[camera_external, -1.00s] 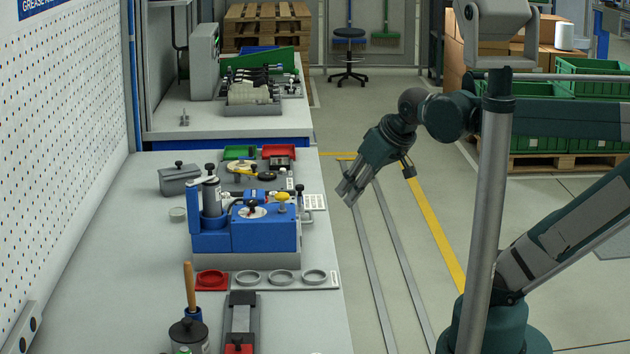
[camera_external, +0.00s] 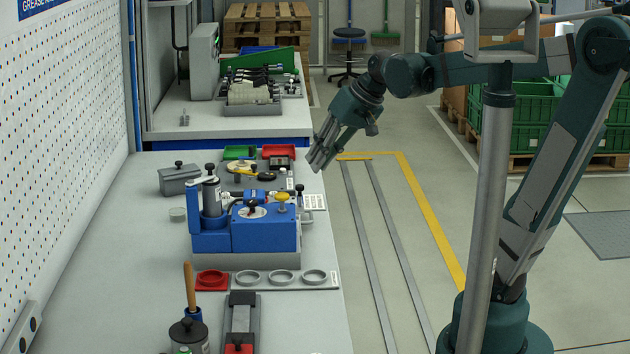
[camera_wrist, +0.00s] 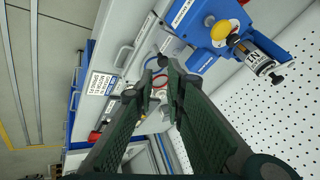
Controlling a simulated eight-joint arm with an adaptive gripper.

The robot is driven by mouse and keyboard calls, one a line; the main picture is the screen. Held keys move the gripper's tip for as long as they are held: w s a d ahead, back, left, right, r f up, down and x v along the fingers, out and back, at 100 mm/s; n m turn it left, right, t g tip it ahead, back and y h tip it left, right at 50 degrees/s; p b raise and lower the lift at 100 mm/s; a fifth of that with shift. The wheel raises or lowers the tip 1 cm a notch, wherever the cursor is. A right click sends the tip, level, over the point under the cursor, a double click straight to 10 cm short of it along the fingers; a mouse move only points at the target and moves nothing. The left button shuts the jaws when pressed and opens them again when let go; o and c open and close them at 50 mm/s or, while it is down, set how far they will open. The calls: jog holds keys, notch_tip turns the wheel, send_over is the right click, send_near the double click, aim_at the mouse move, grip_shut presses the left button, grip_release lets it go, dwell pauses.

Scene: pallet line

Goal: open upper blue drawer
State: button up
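My gripper (camera_external: 317,160) hangs in the air by the right edge of the workbench (camera_external: 120,260), fingers angled down and left, holding nothing. In the wrist view my gripper (camera_wrist: 161,73) has a narrow gap between its fingertips, with no drawer or handle gripped. Light grey fronts with handles (camera_wrist: 124,56) show left of the fingertips there, beside a white label (camera_wrist: 101,84) and a blue strip (camera_wrist: 75,100). I cannot tell which front is the upper blue drawer. The bench's front side, facing the aisle, is hidden in the external view.
A blue fixture (camera_external: 265,235) with knobs stands on the bench near its right edge. Red (camera_external: 279,151) and green (camera_external: 240,152) trays lie behind it. Ring holders (camera_external: 248,278) sit in front. The floor (camera_external: 390,215) right of the bench is clear.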

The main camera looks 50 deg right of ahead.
jog(key=w+d+r+m+t+y+p, duration=0.2)
jog(key=w+d+m+y, duration=0.25)
jog(key=w+d, duration=1.55)
jog(key=w+d+f+m+t+y, duration=0.1)
jog(key=w+d+f+t+y, duration=0.15)
jog(key=d, duration=0.95)
jog(key=w+d+f+t+y, duration=0.1)
jog(key=w+d+f, duration=0.3)
jog(key=d, duration=0.9)
notch_tip(320, 180, down, 29)
jog(key=shift+f+p, duration=0.2)
jog(key=shift+p, duration=0.2)
jog(key=shift+w+a, duration=0.15)
jog(key=shift+a, duration=0.05)
jog(key=shift+b+x, duration=0.9)
jog(key=shift+x, duration=2.85)
jog(key=shift+a, duration=0.15)
